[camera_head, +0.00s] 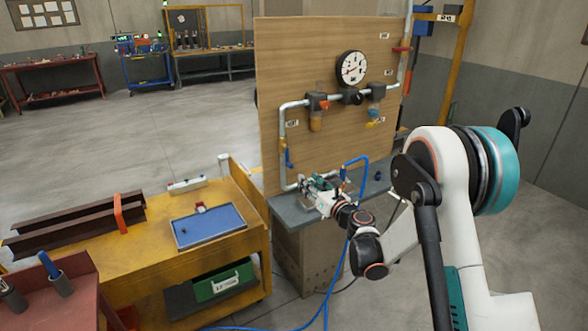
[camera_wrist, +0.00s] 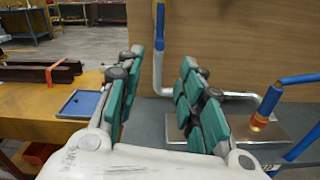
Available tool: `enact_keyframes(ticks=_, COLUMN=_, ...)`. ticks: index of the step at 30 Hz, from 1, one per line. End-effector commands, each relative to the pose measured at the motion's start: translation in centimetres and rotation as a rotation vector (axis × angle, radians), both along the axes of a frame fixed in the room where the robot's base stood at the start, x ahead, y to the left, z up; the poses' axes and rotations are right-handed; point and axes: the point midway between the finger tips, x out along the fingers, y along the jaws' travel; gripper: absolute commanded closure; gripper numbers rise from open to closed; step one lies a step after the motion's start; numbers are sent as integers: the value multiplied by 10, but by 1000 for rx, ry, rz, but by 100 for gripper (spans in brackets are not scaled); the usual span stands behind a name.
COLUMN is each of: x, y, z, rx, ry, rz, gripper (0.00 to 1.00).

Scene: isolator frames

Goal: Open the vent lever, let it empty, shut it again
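A pipe run with valves is mounted on a plywood board (camera_head: 330,40). A blue lever (camera_head: 288,158) sits low on the left vertical pipe, below a small white label (camera_head: 292,124), and looks to be the vent lever. It lies roughly along the pipe. In the wrist view, a blue handle (camera_wrist: 160,25) shows at the top on the pipe, beyond the fingertips. My gripper (camera_head: 318,186) is low before the board, below and right of the lever, apart from it. In the wrist view my gripper (camera_wrist: 162,60) is open, with nothing between its fingers.
A round gauge (camera_head: 352,66) sits high on the board; its reading is too small to tell. A blue hose (camera_head: 350,162) rises beside my gripper above the grey bench (camera_head: 283,208). A yellow cart (camera_head: 240,200) with a blue tray (camera_head: 190,240) stands to the left.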

Motion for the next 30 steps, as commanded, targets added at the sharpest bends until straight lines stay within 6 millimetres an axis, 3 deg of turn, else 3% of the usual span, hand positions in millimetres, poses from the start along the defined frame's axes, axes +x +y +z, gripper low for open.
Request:
enact_keyframes(ticks=15, x=79, y=54, z=-2, rx=-3, ry=-1, rz=2, gripper=65)
enact_keyframes(ticks=21, x=93, y=63, z=0, rx=-3, ry=-1, rz=1, gripper=65)
enact_keyframes(ticks=30, x=96, y=65, z=0, rx=-3, ry=-1, rz=0, gripper=65)
